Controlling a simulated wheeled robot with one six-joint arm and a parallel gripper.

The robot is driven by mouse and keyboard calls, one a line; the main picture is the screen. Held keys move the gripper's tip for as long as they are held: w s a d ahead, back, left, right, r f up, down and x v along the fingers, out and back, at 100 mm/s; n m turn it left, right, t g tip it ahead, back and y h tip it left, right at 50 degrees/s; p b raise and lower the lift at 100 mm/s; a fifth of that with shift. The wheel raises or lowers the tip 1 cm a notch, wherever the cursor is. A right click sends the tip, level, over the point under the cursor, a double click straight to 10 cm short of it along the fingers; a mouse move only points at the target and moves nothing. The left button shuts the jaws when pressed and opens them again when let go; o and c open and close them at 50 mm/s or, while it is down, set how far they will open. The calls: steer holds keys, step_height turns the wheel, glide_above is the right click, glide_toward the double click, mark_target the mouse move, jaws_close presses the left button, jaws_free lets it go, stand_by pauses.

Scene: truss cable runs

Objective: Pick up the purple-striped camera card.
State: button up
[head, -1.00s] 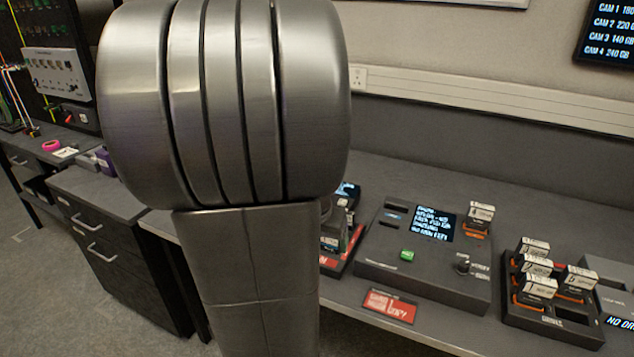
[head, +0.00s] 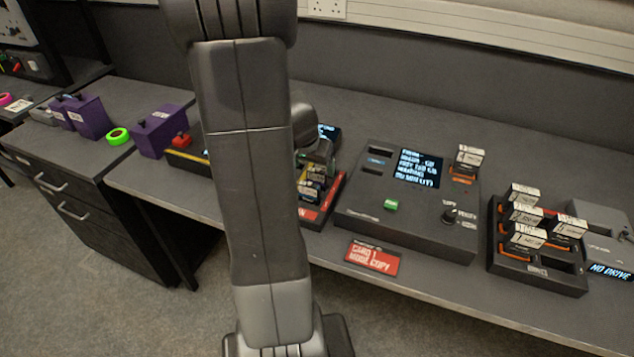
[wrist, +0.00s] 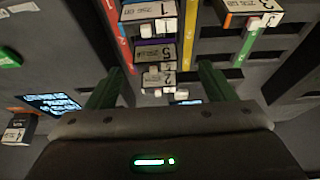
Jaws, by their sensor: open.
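The purple-striped card (wrist: 156,50) stands in a row of white-labelled cards in the wrist view. A thin purple band shows along its top, above a label that seems to read 5. My gripper (wrist: 160,75) is open, with one green finger on each side of the row's near end. Nothing is held between the fingers. Another card (wrist: 150,12) is farther up the row, and one (wrist: 158,78) is nearer to me. In the head view, the card rack (head: 331,196) is partly hidden by my arm, and the purple stripe cannot be made out there.
A console (head: 410,225) with a screen and one upright card (head: 467,160) stands right of the rack. A dark holder (head: 540,275) with several cards is farther right. Purple boxes (head: 165,130) and a green tape roll (head: 118,136) are at left.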

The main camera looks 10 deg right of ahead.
mark_target(316, 171)
steer(key=shift+s+x, duration=0.2)
steer(key=shift+x, duration=2.6)
steer(key=shift+d, duration=0.2)
